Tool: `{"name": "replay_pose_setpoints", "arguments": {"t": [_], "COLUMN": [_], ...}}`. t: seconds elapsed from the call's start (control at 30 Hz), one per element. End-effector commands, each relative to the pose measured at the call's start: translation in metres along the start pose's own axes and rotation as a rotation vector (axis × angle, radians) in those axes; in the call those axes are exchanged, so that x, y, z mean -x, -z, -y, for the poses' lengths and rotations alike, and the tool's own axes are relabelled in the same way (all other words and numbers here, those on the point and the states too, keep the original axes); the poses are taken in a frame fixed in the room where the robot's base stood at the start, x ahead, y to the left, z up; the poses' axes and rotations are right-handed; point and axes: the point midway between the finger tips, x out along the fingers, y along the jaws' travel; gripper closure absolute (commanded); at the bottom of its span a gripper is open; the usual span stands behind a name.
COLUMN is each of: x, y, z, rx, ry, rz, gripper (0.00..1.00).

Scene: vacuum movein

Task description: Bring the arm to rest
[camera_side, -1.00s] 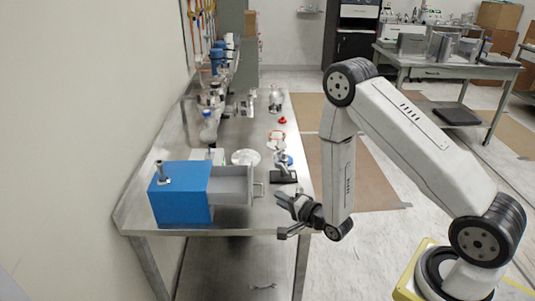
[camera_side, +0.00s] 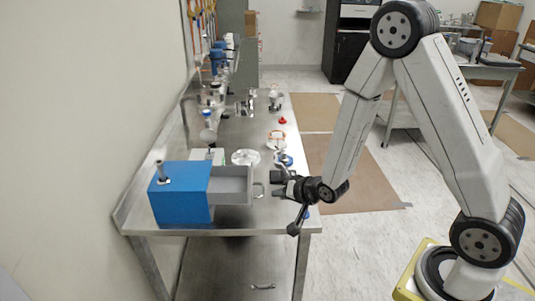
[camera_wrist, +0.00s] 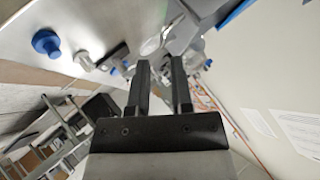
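My gripper (camera_side: 276,184) is over the right edge of the steel table, just right of the pulled-out drawer's handle (camera_side: 259,190). In the side view, a small gap shows between the gripper and the handle. In the wrist view my gripper's two dark fingers (camera_wrist: 160,64) stand apart with nothing seen between them. The arm is bent, with its elbow high. The gripper hides part of the small dark stand behind it.
A blue box (camera_side: 182,203) with a grey drawer (camera_side: 230,186) pulled out stands at the table's near end. A round dish (camera_side: 246,157), a red-rimmed item (camera_side: 277,140) and glassware (camera_side: 208,135) lie farther back.

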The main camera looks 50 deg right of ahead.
Motion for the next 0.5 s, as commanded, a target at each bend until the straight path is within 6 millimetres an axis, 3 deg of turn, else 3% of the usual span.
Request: {"name": "replay_pose_setpoints", "arguments": {"t": [0.5], "x": [0.073], "y": [-0.013], "z": [0.003], "rx": [0.455], "ry": [-0.208], "rz": [0.320], "gripper": [0.73]}}
